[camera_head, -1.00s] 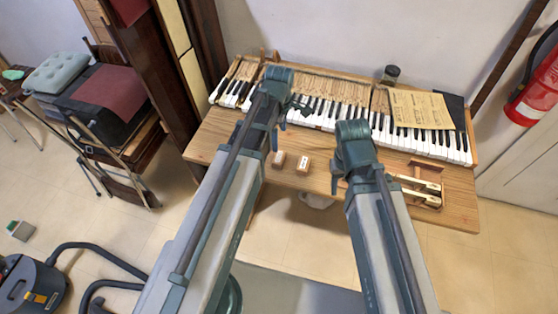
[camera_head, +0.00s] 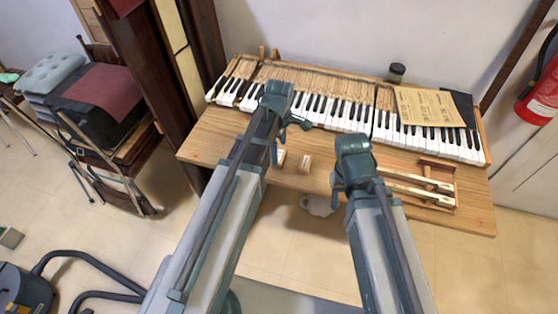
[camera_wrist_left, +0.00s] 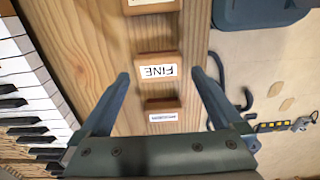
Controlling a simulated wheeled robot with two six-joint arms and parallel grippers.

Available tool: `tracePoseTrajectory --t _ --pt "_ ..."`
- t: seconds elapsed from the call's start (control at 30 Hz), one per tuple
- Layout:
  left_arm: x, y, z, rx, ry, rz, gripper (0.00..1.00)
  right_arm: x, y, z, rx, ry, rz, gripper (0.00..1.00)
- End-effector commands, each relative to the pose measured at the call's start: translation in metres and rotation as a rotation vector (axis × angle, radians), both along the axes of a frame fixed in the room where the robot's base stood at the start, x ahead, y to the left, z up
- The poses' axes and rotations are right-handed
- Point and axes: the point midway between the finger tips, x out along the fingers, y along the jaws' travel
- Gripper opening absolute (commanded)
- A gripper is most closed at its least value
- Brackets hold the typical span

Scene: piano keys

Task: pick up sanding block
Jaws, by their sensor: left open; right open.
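Small wooden sanding blocks lie in a row on the wooden bench (camera_head: 222,146). In the head view, one block (camera_head: 305,164) lies clear and another (camera_head: 281,158) is partly hidden by my left arm. In the left wrist view, the block labelled FINE (camera_wrist_left: 157,68) sits between the spread fingers of my left gripper (camera_wrist_left: 161,76). A second block (camera_wrist_left: 163,112) is nearer the palm, its label too small to read; a third (camera_wrist_left: 150,6) is cut by the top edge. My left gripper (camera_head: 291,119) is open and empty. My right gripper (camera_head: 338,184) is open near the bench's front edge.
A wooden tray (camera_head: 437,164) with key parts is at right. A vacuum cleaner (camera_head: 22,290) stands on the floor.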

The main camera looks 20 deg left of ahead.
Motion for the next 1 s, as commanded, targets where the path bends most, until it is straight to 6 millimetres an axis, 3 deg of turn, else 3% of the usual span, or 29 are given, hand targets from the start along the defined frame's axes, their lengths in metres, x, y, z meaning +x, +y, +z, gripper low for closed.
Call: tracePoseTrajectory --t 0.03,0.3,0.6,1.0 --pt "0.001 0.0 -0.011 0.0 0.0 0.0 1.0 0.0 0.0 -0.011 0.0 0.0 0.0 0.5" --pt "0.002 0.001 -0.042 0.0 0.0 0.0 1.0 0.0 0.0 -0.042 0.0 0.0 0.0 0.5" --pt "0.002 0.001 -0.042 0.0 0.0 0.0 1.0 0.0 0.0 -0.042 0.0 0.0 0.0 0.5" --pt "0.002 0.001 -0.042 0.0 0.0 0.0 0.3 0.0 0.0 -0.042 0.0 0.0 0.0 0.5"
